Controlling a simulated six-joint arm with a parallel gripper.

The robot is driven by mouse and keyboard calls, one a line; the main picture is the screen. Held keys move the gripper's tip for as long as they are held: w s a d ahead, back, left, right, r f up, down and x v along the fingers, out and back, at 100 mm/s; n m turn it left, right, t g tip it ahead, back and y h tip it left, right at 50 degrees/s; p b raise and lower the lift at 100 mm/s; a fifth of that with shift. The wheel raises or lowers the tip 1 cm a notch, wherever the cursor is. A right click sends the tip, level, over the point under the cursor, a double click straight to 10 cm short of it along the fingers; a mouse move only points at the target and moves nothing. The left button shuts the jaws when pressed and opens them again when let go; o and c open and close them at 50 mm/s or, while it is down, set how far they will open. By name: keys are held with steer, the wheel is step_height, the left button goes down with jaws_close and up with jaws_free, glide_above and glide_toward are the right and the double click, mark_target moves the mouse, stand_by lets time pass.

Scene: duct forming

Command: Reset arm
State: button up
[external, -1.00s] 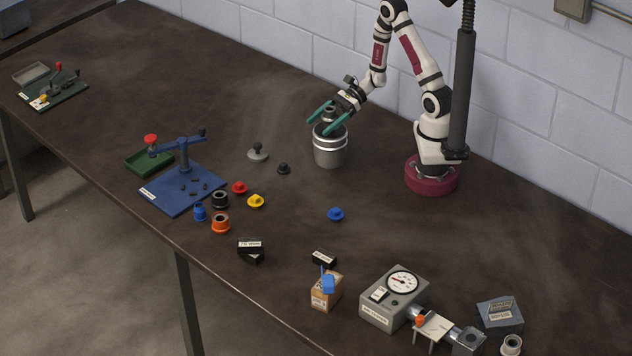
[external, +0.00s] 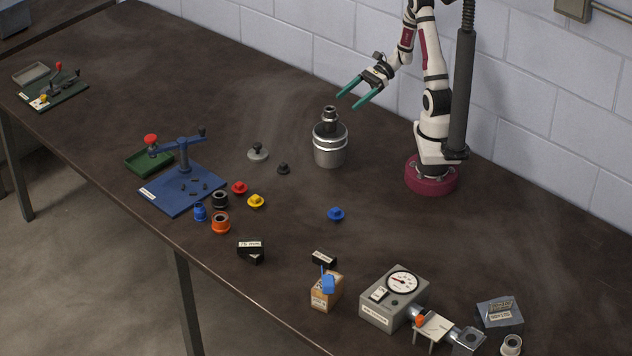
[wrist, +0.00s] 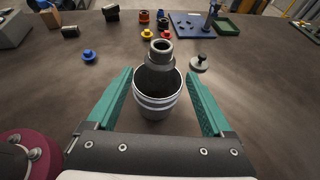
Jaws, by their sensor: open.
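My gripper (external: 353,95) has two green fingers, spread wide with nothing between them. In the external view it is above and to the right of a silver metal canister (external: 330,152), apart from it. A grey stepped metal piece (external: 329,121) sits upright in the canister's top. In the wrist view the canister (wrist: 157,103) and the metal piece (wrist: 160,56) show ahead, beyond the open fingers (wrist: 157,98).
A blue press stand (external: 183,188) and several coloured caps lie left of the canister. A gauge box (external: 394,298), a cardboard box (external: 326,292) and a small white stand (external: 436,326) are near the front. A dark pole (external: 460,90) stands beside my arm. The table's middle is mostly clear.

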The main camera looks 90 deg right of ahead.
steer(key=a+r+n+g+y, duration=0.25)
steer(key=a+n+g, duration=0.45)
steer(key=a, duration=0.4)
steer(key=s+a+r+n+g+h, duration=0.2)
steer(key=s+a+n+g+h, duration=0.2)
steer(key=n, duration=1.1)
steer(key=s+a+h, duration=0.3)
steer(key=s+a, duration=0.2)
steer(key=s, duration=0.1)
steer(key=shift+s+n+g, duration=0.3)
steer(key=shift+s+n, duration=0.05)
steer(key=shift+n, duration=0.05)
steer(key=shift+h, duration=0.25)
